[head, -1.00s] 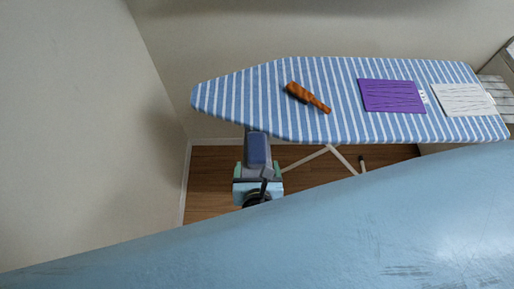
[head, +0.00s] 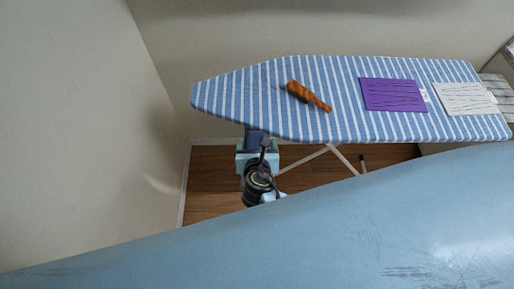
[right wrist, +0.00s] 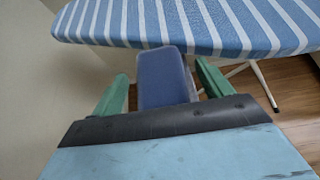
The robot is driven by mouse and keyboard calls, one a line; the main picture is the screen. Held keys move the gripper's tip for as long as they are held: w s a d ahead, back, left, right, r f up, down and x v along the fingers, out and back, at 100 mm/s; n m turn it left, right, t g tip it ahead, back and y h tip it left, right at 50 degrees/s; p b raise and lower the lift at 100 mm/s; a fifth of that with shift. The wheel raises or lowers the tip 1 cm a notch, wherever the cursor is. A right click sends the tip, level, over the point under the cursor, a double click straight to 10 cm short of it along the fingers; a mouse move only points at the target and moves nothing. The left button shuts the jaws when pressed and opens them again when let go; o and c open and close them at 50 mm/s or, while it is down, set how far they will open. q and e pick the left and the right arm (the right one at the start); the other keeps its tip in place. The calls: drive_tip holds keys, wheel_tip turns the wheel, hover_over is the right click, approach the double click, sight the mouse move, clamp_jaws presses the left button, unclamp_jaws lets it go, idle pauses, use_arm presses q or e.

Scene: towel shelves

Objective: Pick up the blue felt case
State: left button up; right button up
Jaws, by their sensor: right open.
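The blue felt case (right wrist: 163,78) shows in the right wrist view as a dark blue block between the two green fingers of my right gripper (right wrist: 161,72). The fingers stand apart on either side of it, with a visible gap at each side. The far end of the case is close to the ironing board's near edge; I cannot tell what it rests on. In the head view the case (head: 257,138) shows at the board's front edge, partly hidden by my right gripper (head: 257,147) and wrist. My left gripper is not in view.
The striped ironing board (head: 230,95) spans the back, carrying a brown bottle-shaped item (head: 308,95), a purple cloth (head: 392,95) and a white cloth (head: 464,99). Its pale legs (head: 340,158) stand on the wooden floor (head: 212,180). A bare wall (head: 80,130) is at left.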

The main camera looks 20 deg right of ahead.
drive_tip(key=shift+r, duration=0.1)
drive_tip(key=c, duration=1.1)
